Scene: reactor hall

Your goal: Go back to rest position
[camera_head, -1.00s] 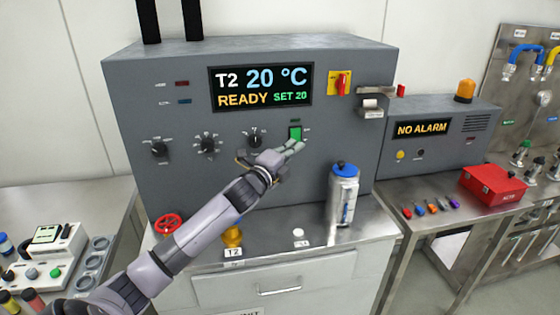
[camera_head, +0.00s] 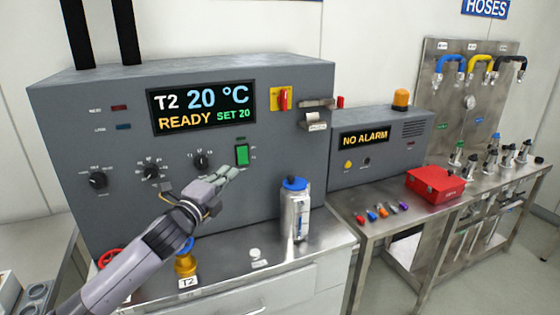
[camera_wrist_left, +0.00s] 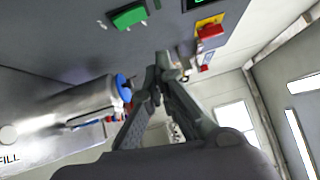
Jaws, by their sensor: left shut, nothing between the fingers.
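My left gripper (camera_head: 225,173) is shut and empty in the head view, in front of the grey control cabinet (camera_head: 65,160). It is just below the green switch (camera_head: 242,155) and apart from it as far as I can tell. In the left wrist view its fingers (camera_wrist_left: 160,62) meet at their tips, with the green switch (camera_wrist_left: 129,15) up and to the left. The display (camera_head: 203,106) reads T2 20 °C, READY, SET 20. My right gripper is in neither view.
A silver bottle with a blue cap (camera_head: 295,212) stands on the bench right of the gripper. A yellow valve (camera_head: 185,264) and a red handwheel (camera_head: 110,258) are near my forearm. A red box (camera_head: 435,184) and several small coloured parts lie on the right table.

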